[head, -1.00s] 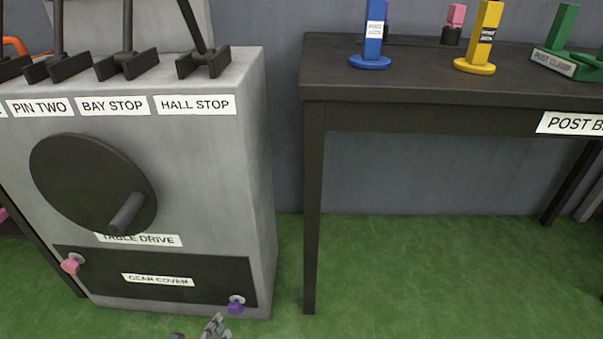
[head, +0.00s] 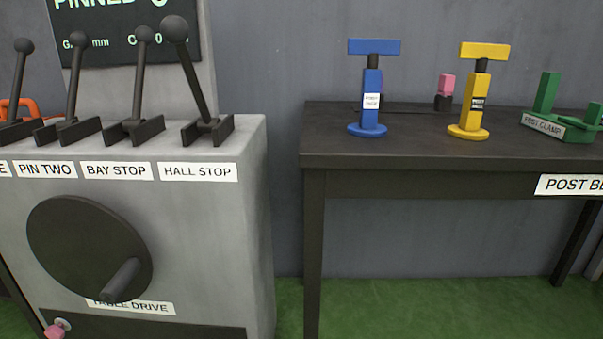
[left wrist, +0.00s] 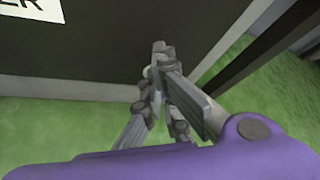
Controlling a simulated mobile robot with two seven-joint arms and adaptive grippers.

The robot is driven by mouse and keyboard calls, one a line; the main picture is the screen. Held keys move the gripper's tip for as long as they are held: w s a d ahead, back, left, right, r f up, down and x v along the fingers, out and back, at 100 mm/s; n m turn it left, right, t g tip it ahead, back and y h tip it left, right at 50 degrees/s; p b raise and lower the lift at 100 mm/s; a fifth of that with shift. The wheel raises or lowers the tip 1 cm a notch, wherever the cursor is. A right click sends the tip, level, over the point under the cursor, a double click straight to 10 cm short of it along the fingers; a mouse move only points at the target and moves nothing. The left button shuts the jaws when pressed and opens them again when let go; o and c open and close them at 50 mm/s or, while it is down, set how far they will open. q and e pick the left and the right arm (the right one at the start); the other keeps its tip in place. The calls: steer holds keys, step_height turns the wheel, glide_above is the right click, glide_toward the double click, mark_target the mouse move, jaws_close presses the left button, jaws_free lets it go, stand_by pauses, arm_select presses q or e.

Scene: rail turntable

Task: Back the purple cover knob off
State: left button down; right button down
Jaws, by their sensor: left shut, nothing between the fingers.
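The purple cover knob is not in the head view and I cannot make it out in the left wrist view; a small pale spot shows by the fingertips there. My left gripper (left wrist: 160,62) is shut and empty, its fingertips in front of the lower right part of the dark gear cover (left wrist: 95,45). I cannot tell whether they touch it. In the head view only the top strip of the gear cover (head: 150,328) shows, with the pink knob (head: 55,331) at its left end. My right gripper is in no view.
The grey cabinet (head: 215,235) carries the table drive wheel (head: 85,248) and several levers on top. A dark bench (head: 400,160) to its right holds blue (head: 372,95), yellow (head: 475,100) and green (head: 565,122) pieces. Green floor (head: 291,305) shows between cabinet and bench.

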arm_select(q)
steer(key=shift+d+f+b, duration=0.25)
steer(key=shift+f+b, duration=0.25)
steer(key=shift+b, duration=0.15)
stand_by(0.6)
steer(key=s+a, duration=0.1)
steer(key=s, duration=0.5)
steer(key=shift+a+r, duration=0.15)
steer(key=shift+r, duration=0.1)
stand_by(0.6)
